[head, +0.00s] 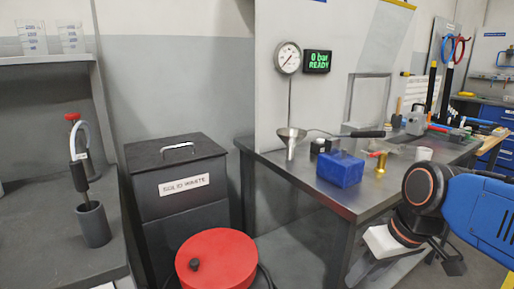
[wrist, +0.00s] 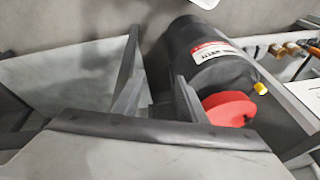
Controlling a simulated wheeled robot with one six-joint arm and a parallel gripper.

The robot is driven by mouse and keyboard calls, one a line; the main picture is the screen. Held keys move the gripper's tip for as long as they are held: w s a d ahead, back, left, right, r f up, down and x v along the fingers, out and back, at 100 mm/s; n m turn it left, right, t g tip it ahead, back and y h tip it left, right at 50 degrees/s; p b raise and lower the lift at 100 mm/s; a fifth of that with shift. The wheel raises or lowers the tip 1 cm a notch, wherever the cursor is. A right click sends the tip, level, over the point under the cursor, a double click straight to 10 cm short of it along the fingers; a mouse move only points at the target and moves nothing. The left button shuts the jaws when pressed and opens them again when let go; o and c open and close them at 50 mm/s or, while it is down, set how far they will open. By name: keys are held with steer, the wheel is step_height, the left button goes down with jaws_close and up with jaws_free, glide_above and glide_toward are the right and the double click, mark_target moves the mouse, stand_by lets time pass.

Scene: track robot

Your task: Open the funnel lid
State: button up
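A red round lid (head: 215,258) with a small black knob (head: 194,265) sits low in the middle of the head view. It looks flat and closed; what is under it is mostly hidden. In the wrist view a red rounded piece (wrist: 230,108) shows at the end of a dark drum (wrist: 185,45), right of my fingers, likely the same lid. My gripper (head: 408,268) is at the lower right of the head view, well right of the lid. In the wrist view my gripper (wrist: 158,85) has its two fingers apart with nothing between them.
A black solid waste bin (head: 176,220) stands behind the red lid. A metal bench (head: 345,198) to the right carries a metal funnel (head: 291,137) and a blue block (head: 340,168). A grey counter (head: 35,230) is at left. Floor shows between bin and bench.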

steer(key=s+d+f+m+t+h, duration=0.2)
steer(key=s+d+f+m, duration=0.15)
steer(key=d, duration=0.25)
steer(key=w+a+r+n+g, duration=0.1)
steer(key=w+a+r+n, duration=0.4)
steer(key=w+a+r, duration=0.2)
step_height(320, 180, up, 9)
steer(key=n+g, duration=0.4)
steer(key=n, duration=1.1)
glide_above(194, 261)
step_height(194, 261, down, 17)
steer(key=shift+s+r, duration=0.1)
jaws_close()
